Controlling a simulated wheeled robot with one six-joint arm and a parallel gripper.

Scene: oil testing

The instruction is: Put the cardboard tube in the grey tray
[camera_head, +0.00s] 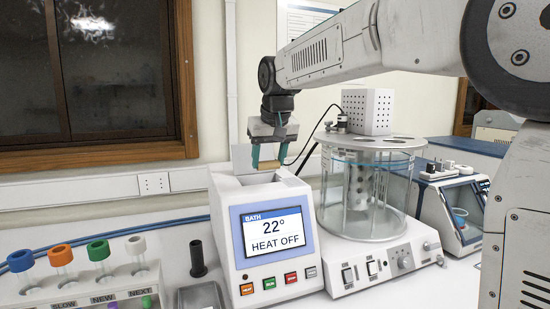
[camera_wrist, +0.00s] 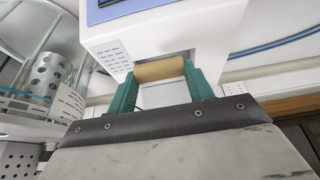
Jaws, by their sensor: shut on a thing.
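The cardboard tube (camera_wrist: 159,70) is a short tan roll, held crosswise between the green fingers of my gripper (camera_wrist: 160,78) in the wrist view. In the head view my gripper (camera_head: 268,154) is over the top of the white bath unit, and the tan tube (camera_head: 268,166) shows between its fingers at the opening there. Whether the tube still touches the unit I cannot tell. The grey tray (camera_head: 201,297) is at the bottom edge of the head view, left of the bath unit and partly cut off. The part of it in view looks empty.
The white bath unit (camera_head: 228,235) with its screen stands between my gripper and the tray. A black upright cylinder (camera_head: 198,258) is just behind the tray. A rack of capped tubes (camera_head: 85,285) is at the left. A glass bath (camera_head: 367,195) stands at the right.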

